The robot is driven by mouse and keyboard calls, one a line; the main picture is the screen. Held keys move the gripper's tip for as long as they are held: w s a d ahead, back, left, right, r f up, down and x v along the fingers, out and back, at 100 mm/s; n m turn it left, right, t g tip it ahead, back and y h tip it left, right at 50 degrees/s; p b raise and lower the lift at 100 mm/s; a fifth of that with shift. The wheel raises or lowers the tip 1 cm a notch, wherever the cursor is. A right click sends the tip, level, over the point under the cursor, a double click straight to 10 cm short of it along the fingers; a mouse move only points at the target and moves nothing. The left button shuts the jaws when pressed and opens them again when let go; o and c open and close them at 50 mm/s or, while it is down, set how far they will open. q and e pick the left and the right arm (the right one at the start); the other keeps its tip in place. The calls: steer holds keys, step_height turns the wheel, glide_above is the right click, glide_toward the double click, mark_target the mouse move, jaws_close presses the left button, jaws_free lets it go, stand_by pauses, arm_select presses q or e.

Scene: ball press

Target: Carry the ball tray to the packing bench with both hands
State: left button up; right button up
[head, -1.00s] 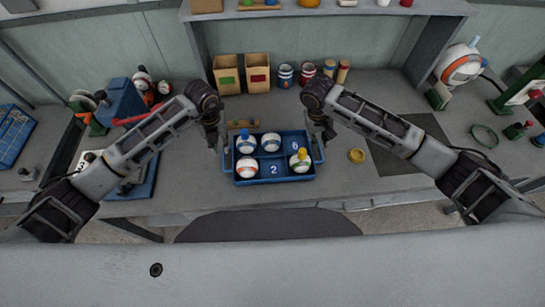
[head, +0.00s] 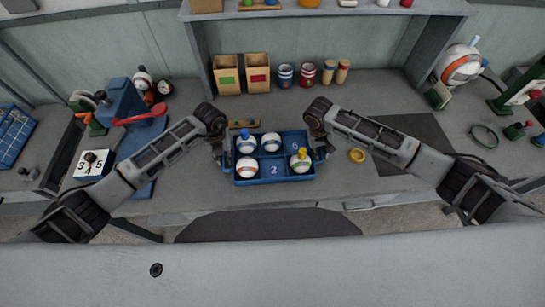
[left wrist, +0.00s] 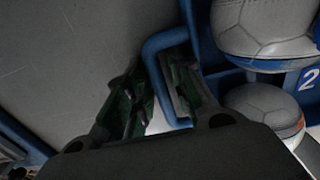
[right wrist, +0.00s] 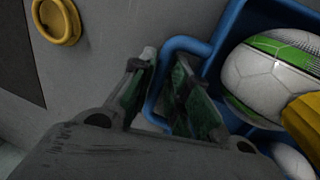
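The blue ball tray (head: 274,184) sits on the grey workbench in the head view. It holds several white balls with coloured patches; the front-middle compartment, marked 2, is empty. Small blue and yellow pieces sit on two balls. My left gripper (head: 221,158) is at the tray's left handle; in the left wrist view its open fingers (left wrist: 152,92) straddle the blue handle loop (left wrist: 150,48), one inside and one outside. My right gripper (head: 322,153) is at the right handle; in the right wrist view its fingers (right wrist: 163,88) straddle that handle (right wrist: 180,43), apart. I cannot identify the packing bench.
A blue press with a red lever (head: 140,118) and a numbered block (head: 92,164) stand left. Two boxes (head: 242,74), striped cups and wooden cylinders line the back.

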steer(key=shift+c, duration=0.2)
arm_select(q)
jaws_close()
arm_select(e)
jaws_close()
arm_select(q)
steer(key=shift+r, duration=0.25)
arm_select(e)
steer(key=shift+r, duration=0.2)
